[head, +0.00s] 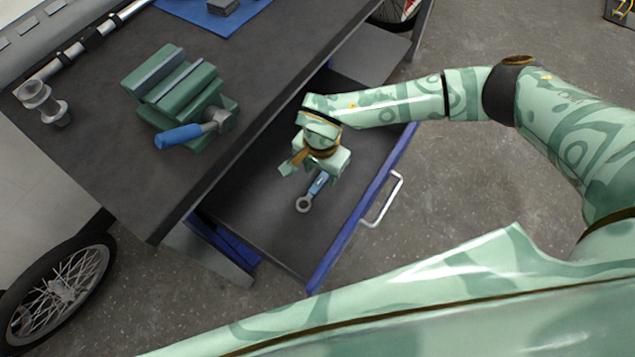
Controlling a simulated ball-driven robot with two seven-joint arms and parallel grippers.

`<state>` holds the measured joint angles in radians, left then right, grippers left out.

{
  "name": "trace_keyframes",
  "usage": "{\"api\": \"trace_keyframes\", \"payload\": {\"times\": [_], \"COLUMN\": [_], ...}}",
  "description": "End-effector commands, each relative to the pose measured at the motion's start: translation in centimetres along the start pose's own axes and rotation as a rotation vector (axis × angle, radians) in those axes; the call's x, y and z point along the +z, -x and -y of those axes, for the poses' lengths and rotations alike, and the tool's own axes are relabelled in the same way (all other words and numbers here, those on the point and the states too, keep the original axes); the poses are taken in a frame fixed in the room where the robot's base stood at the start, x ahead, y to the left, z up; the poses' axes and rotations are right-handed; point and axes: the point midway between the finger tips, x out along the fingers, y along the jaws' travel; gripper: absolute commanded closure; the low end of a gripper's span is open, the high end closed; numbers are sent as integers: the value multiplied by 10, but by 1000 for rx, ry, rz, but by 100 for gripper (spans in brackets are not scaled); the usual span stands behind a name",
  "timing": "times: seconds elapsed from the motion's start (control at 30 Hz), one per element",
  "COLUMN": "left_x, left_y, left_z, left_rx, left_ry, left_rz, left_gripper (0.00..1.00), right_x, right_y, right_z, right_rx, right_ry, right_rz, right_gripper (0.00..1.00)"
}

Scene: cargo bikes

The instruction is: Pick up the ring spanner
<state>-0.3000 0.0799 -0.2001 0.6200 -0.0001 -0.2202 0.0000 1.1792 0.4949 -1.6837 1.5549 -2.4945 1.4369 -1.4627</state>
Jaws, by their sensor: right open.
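The ring spanner (305,203) lies in the open drawer (270,222) under the bench. Its grey ring end points toward the front of the drawer, and a blue part of its handle shows. The upper part of the handle is hidden under my right gripper (309,177). My right gripper is open, reaching down into the drawer over the handle, with one finger left of the spanner and the other close by on its right. I cannot tell whether it touches the spanner. My left gripper is not in view.
The bench top (290,45) overhangs the drawer's left side. A green vise (178,85) with a blue handle stands on it, beside a metal part (42,103). The drawer's blue front edge (350,225) and handle (385,200) are at the right. The rest of the drawer floor looks clear.

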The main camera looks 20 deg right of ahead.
Motion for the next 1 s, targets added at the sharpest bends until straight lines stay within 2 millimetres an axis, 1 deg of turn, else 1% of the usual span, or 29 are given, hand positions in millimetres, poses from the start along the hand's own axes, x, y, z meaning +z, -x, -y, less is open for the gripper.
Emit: {"api": "trace_keyframes", "payload": {"times": [0.17, 0.33, 0.43, 0.67, 0.77, 0.8, 0.83, 0.87, 1.0], "left_x": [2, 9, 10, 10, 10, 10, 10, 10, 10], "left_y": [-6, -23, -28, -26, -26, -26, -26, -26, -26], "left_z": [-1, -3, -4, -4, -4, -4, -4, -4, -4], "left_rx": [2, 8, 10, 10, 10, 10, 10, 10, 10], "left_ry": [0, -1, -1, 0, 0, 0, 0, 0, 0], "left_rz": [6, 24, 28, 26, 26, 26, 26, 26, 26], "left_gripper": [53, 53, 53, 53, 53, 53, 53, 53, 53], "right_x": [-2, -8, -8, -9, -9, -9, -9, -9, -9], "right_y": [-12, -43, -55, -54, -54, -54, -54, -54, -54], "right_z": [2, 6, 6, 7, 7, 7, 7, 7, 7], "right_rx": [-1, 3, 2, -3, -3, -3, -3, -3, -3], "right_ry": [-2, -2, -2, -1, -1, -1, -1, -1, -1], "right_rz": [1, 4, 2, -1, -1, -1, -1, -1, -1], "right_gripper": [53, 53, 53, 53, 78, 89, 97, 100, 100]}}
